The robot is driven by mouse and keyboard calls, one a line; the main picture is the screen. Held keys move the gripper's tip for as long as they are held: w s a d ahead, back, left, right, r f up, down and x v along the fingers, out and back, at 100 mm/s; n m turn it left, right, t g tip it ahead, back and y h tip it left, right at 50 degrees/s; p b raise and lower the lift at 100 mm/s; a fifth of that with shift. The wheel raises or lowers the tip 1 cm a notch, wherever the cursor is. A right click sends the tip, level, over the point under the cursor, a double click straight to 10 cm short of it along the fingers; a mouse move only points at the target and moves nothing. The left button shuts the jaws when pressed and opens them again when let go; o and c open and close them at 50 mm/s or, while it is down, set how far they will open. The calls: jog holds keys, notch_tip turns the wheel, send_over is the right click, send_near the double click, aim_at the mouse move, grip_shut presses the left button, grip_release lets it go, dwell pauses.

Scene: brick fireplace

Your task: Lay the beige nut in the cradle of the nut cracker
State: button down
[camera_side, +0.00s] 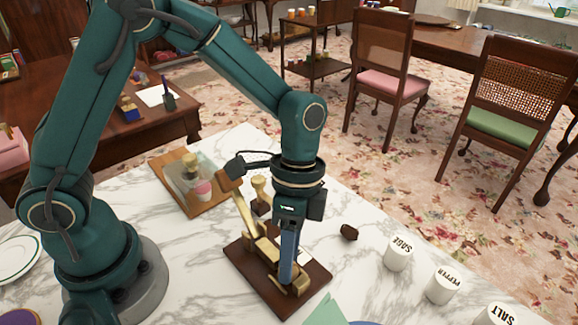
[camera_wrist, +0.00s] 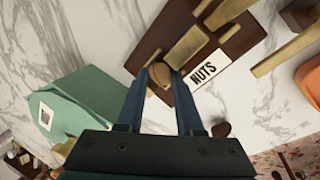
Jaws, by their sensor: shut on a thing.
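The nut cracker has a dark wooden base (camera_side: 240,262) with brass parts and a raised lever on the marble top. In the wrist view its base (camera_wrist: 150,45) is at the top, with a white NUTS label (camera_wrist: 203,74). My gripper (camera_side: 286,280) points down over the cracker, its blue fingers among the brass parts. In the wrist view my gripper (camera_wrist: 160,78) is shut on the beige nut (camera_wrist: 159,72), held between the fingertips beside a brass block. The fingers hide the nut in the side view. I cannot tell whether it touches the cradle.
A dark brown nut (camera_side: 348,232) lies right of the cracker. White jars marked SAGE (camera_side: 398,253), PEPPER (camera_side: 444,285) and SALT (camera_side: 496,314) stand further right. A wooden board (camera_side: 207,207) is behind left. A green folded object (camera_side: 325,312) is in front.

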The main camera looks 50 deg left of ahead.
jog(key=c, duration=0.8)
grip_release()
jog(key=shift+f, duration=0.15)
jog(key=shift+c, duration=0.2)
jog(key=v, duration=1.1)
jog(key=s+a+r+n+t+y, duration=0.1)
jog(key=s+a+r+n+t, duration=0.1)
jog(key=s+a+n+t, duration=0.6)
jog(key=shift+a+r+n+y, duration=0.4)
jog(key=shift+a+n, duration=0.55)
jog(key=shift+n, duration=0.65)
jog(key=shift+s, duration=0.15)
